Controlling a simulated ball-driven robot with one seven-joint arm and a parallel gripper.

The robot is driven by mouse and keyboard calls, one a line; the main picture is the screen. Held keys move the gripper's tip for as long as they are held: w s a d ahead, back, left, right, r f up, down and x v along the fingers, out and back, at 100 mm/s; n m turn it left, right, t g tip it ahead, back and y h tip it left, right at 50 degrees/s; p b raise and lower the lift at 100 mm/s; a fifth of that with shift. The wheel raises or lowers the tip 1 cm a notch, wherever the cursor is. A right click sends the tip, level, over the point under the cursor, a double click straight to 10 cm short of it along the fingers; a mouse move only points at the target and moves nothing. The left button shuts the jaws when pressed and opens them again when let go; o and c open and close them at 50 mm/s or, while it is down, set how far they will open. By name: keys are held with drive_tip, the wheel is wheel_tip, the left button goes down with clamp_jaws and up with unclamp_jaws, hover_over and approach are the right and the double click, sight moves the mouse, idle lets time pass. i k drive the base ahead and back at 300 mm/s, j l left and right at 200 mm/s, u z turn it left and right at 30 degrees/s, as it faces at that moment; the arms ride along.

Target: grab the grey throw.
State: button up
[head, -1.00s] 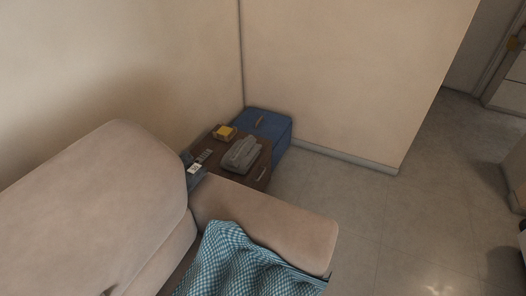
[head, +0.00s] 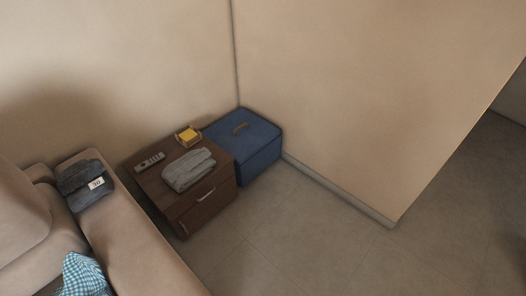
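A folded grey cloth, which looks like the grey throw (head: 188,170), lies on top of a dark brown bedside cabinet (head: 196,214), near its front edge. A second folded cloth, darker grey with a white tag (head: 76,188), rests on the sofa arm at the left. My gripper is not in view.
A remote (head: 150,161) and a small holder with a yellow block (head: 188,134) share the cabinet top. A blue box (head: 246,146) stands beside the cabinet in the corner. The beige sofa (head: 140,252), with a blue checked cloth (head: 84,276), fills the lower left. The floor (head: 300,240) in front is clear.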

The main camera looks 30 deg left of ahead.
sight(180, 174)
drive_tip(key=i+l, duration=0.15)
drive_tip(key=i, duration=0.35)
drive_tip(key=i+l+z, duration=0.1)
drive_tip(key=i, duration=0.45)
drive_tip(key=i+l+z, duration=0.1)
drive_tip(key=i, duration=0.45)
drive_tip(key=i+j+u, duration=0.15)
drive_tip(key=i+u, duration=0.15)
drive_tip(key=u, duration=0.15)
drive_tip(key=i+u, duration=0.65)
drive_tip(key=u, duration=0.2)
drive_tip(key=i+l+u, duration=0.2)
drive_tip(key=u, duration=0.25)
drive_tip(key=i+u, duration=0.35)
drive_tip(key=i+l+u, duration=0.1)
drive_tip(key=i+u, duration=0.25)
drive_tip(key=i, duration=0.2)
drive_tip(key=i+l+u, duration=0.35)
drive_tip(key=i+j, duration=0.05)
drive_tip(key=j, duration=0.05)
